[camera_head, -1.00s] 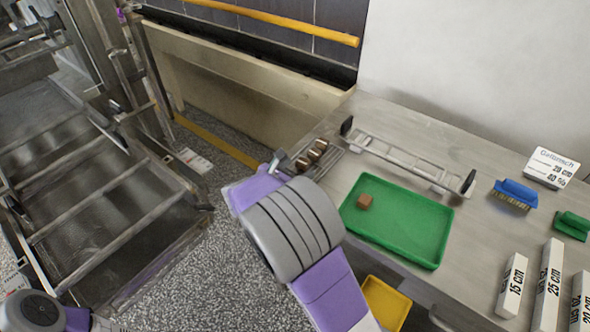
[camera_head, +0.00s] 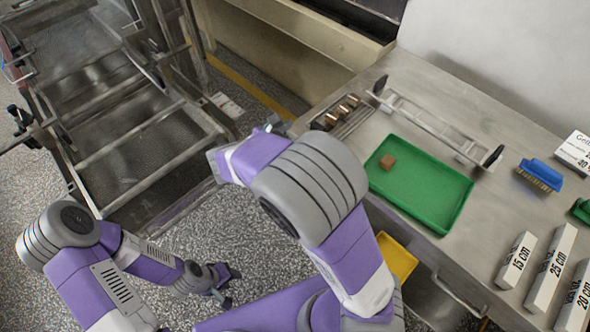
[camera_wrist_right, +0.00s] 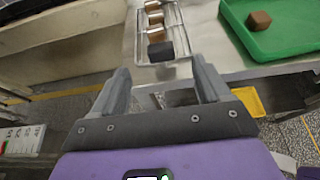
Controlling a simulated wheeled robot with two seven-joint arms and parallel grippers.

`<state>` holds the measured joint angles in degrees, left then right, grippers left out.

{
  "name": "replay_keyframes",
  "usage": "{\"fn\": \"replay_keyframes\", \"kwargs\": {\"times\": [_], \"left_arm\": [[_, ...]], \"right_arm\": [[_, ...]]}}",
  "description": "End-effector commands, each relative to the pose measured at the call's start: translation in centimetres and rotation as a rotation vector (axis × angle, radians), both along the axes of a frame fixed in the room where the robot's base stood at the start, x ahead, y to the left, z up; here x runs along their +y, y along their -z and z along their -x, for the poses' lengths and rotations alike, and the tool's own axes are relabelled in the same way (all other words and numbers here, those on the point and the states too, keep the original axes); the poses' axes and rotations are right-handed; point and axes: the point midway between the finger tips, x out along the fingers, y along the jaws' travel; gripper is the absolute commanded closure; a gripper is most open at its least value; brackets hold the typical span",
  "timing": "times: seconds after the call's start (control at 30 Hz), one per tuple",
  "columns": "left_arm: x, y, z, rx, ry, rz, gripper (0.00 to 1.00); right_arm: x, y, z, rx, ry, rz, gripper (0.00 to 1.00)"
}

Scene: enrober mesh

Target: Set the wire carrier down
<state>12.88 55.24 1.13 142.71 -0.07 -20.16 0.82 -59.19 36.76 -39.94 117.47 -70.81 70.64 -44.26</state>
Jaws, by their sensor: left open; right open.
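The wire carrier (camera_head: 353,127) is a small metal rack lying on the steel table near its left edge, with several brown blocks in a row on it. In the right wrist view the carrier (camera_wrist_right: 174,22) lies beyond my fingertips, and a dark block shows at its near end. My right gripper (camera_wrist_right: 162,78) is open and empty, apart from the carrier. In the head view it is mostly hidden by my right arm. My left gripper (camera_head: 226,288) is open and empty, low over the floor, away from the table.
A green tray (camera_head: 420,200) with one brown block (camera_head: 388,162) stands right of the carrier. A long metal frame (camera_head: 430,122) lies behind it. A blue brush (camera_head: 541,174) and white length blocks (camera_head: 550,268) are further right. A metal-framed machine (camera_head: 130,130) stands at the left.

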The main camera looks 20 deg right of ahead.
Motion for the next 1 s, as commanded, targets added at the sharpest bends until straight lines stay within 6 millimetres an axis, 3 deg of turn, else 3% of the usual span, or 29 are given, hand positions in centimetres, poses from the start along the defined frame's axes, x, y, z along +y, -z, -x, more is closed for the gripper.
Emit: {"fn": "replay_keyframes", "kwargs": {"times": [0.07,0.17,0.3,0.4,0.5,0.6,0.73,0.9,1.0], "left_arm": [[0.0,0.0,0.0,0.0,0.0,0.0,0.57],[0.0,0.0,0.0,0.0,0.0,0.0,0.57],[0.0,0.0,0.0,0.0,0.0,0.0,0.57],[0.0,0.0,0.0,0.0,0.0,0.0,0.57],[0.0,0.0,0.0,0.0,0.0,0.0,0.57],[0.0,0.0,0.0,0.0,0.0,0.0,0.57],[0.0,0.0,0.0,0.0,0.0,0.0,0.57],[0.0,0.0,0.0,0.0,0.0,0.0,0.57],[0.0,0.0,0.0,0.0,0.0,0.0,0.57]], "right_arm": [[-0.3,1.5,0.3,0.018,0.015,-0.034,0.24],[-0.8,6.5,1.6,0.065,0.079,-0.165,0.24],[-0.4,17.2,6.4,0.131,0.309,-0.502,0.24],[1.6,23.8,10.8,0.126,0.561,-0.761,0.24],[4.3,28.3,14.5,0.068,0.862,-0.987,0.24],[7.1,31.3,17.0,-0.047,1.2,-1.164,0.24],[9.5,33.3,18.2,-0.254,1.615,-1.295,0.24],[10.0,34.3,18.3,-0.505,1.974,-1.331,0.24],[9.8,34.6,18.2,-0.586,2.068,-1.328,0.24]]}}
